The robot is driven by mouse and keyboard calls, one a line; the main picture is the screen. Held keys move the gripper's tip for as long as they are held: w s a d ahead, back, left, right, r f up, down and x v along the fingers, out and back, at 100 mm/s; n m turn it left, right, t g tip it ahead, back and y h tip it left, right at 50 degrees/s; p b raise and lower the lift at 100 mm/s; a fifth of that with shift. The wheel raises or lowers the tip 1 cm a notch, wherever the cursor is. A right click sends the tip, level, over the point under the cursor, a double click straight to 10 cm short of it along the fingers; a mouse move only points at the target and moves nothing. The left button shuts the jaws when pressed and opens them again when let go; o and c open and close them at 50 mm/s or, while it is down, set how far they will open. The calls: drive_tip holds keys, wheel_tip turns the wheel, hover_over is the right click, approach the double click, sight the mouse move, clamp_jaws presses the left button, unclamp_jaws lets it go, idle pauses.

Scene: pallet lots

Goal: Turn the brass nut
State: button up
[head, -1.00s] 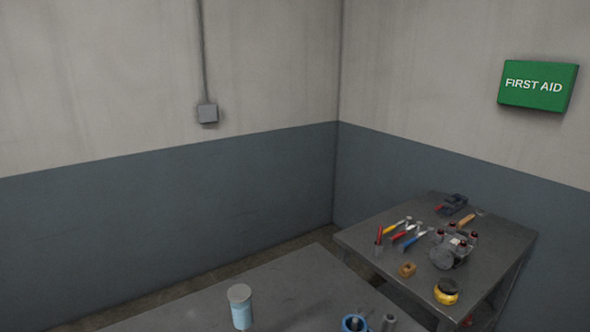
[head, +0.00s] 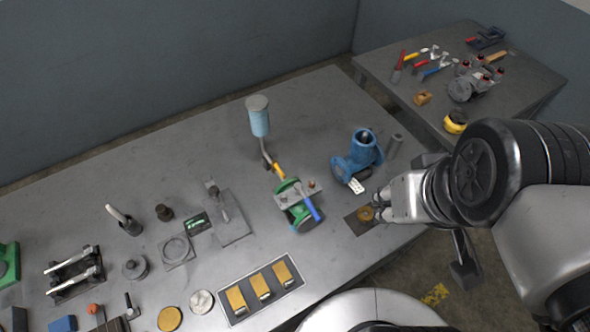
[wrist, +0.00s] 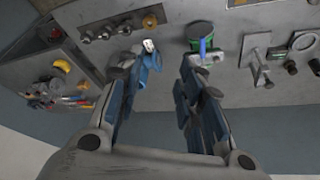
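The brass nut (head: 366,213) sits on a dark plate (head: 354,225) at the bench's front right edge. In the wrist view the brass nut (wrist: 150,21) is at the end of a row of several grey round fittings (wrist: 105,32). My gripper (head: 383,204) is right beside the nut in the head view and hides the rest of the row. The nut shows beyond the fingertips; I cannot tell the exact distance.
A blue valve body (head: 358,158) stands just behind the plate. A green clamped part (head: 298,205) with a blue handle is left of it. A tray of brass blocks (head: 262,291) lies at the front. A second table (head: 520,85) with tools stands at the back right.

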drive_tip(key=w+a+r+n+g+p, duration=0.2)
drive_tip(key=w+a+n+p, duration=0.15)
drive_tip(key=w+n, duration=0.35)
drive_tip(key=n+g+p, duration=0.3)
drive_tip(key=n+p, duration=0.3)
drive_tip(key=n, duration=1.1)
hover_over(312, 183)
wheel_tip(312, 183, down, 9)
wheel_tip(312, 183, down, 16)
drive_tip(key=shift+f+b, duration=0.25)
drive_tip(key=shift+b, duration=1)
drive_tip(key=shift+c, duration=0.3)
clamp_jaws()
